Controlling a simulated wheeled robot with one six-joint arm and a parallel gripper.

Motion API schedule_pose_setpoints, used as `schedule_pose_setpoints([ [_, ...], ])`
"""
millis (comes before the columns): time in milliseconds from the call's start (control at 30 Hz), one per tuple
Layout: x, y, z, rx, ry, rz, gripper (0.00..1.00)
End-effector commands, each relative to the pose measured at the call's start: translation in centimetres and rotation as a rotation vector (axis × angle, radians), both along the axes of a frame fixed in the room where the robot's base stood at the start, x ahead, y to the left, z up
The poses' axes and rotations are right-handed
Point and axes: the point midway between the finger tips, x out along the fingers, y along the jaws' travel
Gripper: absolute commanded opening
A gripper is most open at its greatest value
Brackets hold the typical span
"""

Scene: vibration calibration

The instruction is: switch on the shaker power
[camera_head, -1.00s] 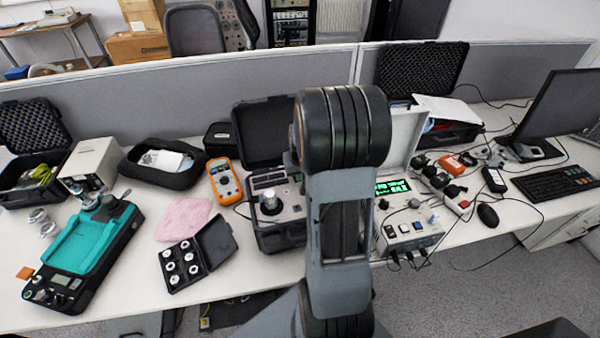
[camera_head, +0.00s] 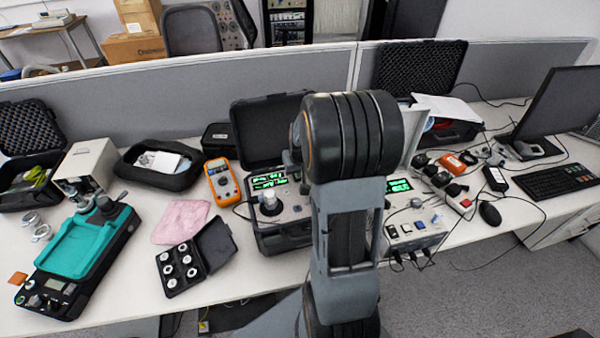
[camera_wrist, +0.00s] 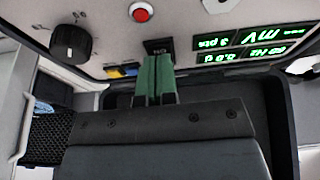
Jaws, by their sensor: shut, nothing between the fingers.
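A black-cased unit (camera_head: 285,235) with a round metal shaker head (camera_head: 269,203) on its panel stands mid-table in the head view. Its display (camera_head: 268,181) is lit green. In the wrist view its panel appears upside down, with a lit green display (camera_wrist: 252,37), a black knob (camera_wrist: 71,44), a red button (camera_wrist: 141,12) and a small black switch (camera_wrist: 158,46) marked ON. My gripper (camera_wrist: 155,58) is shut and empty, its green fingertips right at this switch; whether they touch cannot be told. My arm hides the gripper in the head view.
A grey unit (camera_head: 413,228) with a lit green display stands just right of my arm. A multimeter (camera_head: 222,182), pink cloth (camera_head: 181,221), box of round metal parts (camera_head: 196,258) and teal device (camera_head: 80,248) lie left. A divider (camera_head: 200,95) runs behind.

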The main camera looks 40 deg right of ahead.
Motion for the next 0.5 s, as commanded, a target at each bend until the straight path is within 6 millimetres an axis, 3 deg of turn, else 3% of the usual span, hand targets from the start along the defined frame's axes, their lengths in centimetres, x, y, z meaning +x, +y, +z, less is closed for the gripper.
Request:
schedule_pose_setpoints([
  [500,0.24,-0.03,0.98,-0.001,-0.001,0.001,0.00],
])
